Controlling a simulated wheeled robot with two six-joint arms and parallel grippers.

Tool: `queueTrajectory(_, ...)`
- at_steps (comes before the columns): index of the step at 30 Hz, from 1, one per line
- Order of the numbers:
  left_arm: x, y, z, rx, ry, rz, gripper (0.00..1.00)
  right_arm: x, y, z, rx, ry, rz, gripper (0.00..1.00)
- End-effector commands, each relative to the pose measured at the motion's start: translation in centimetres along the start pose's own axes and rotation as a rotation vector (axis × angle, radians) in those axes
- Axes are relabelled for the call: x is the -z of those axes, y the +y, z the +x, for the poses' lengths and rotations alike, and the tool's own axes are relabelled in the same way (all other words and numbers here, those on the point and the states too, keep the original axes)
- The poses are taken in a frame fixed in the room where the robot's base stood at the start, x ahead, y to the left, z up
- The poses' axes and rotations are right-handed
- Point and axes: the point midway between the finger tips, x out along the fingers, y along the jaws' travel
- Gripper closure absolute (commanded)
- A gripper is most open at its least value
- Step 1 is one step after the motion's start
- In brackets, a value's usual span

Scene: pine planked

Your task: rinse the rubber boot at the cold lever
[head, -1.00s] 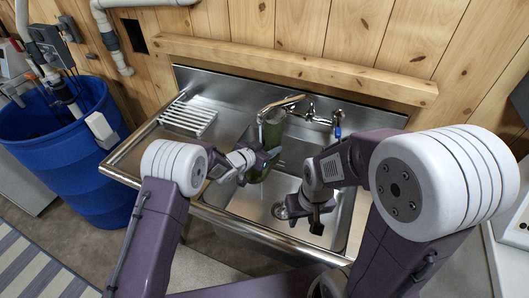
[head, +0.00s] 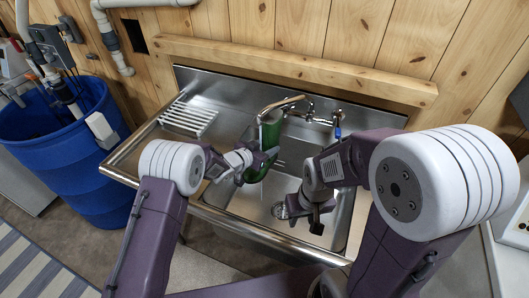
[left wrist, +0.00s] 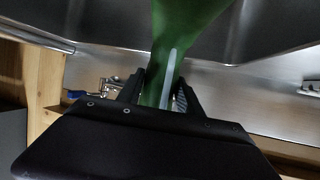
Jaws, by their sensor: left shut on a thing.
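The green rubber boot (head: 271,136) is in my left gripper (head: 265,163), which is shut on it over the sink basin. The boot's upper part is just under the spout (head: 280,103); its lower part hangs below the fingers. In the left wrist view the green boot (left wrist: 185,30) runs between the two dark fingers (left wrist: 160,92), with a pale streak on it that I cannot identify. The blue-marked cold lever (head: 338,131) is at the right end of the tap. My right gripper (head: 317,224) is over the basin near the drain, apart from the lever; its fingers are unclear.
The steel sink (head: 248,225) has a raised front rim and a drain (head: 280,211). A white ribbed rack (head: 188,119) lies on the left drainboard. A blue barrel (head: 70,170) stands left of the sink. The wooden wall is close behind the tap.

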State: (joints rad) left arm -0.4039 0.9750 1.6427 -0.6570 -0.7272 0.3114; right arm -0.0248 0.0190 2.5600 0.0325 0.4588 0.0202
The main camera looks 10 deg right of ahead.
Motion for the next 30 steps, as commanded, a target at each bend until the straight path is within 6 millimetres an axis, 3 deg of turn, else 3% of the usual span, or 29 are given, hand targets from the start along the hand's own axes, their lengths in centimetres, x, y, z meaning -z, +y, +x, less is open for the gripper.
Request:
queueTrajectory(14, 0.2, 0.8, 0.3, 0.000, 0.002, 0.000, 1.00, 0.0, 0.0, 0.2, 0.000, 0.000, 0.000, 0.60)
queueTrajectory(30, -1.5, 3.3, -3.9, -0.001, 0.001, -0.001, 1.00, -0.1, 0.0, 0.8, 0.000, 0.000, 0.000, 0.60)
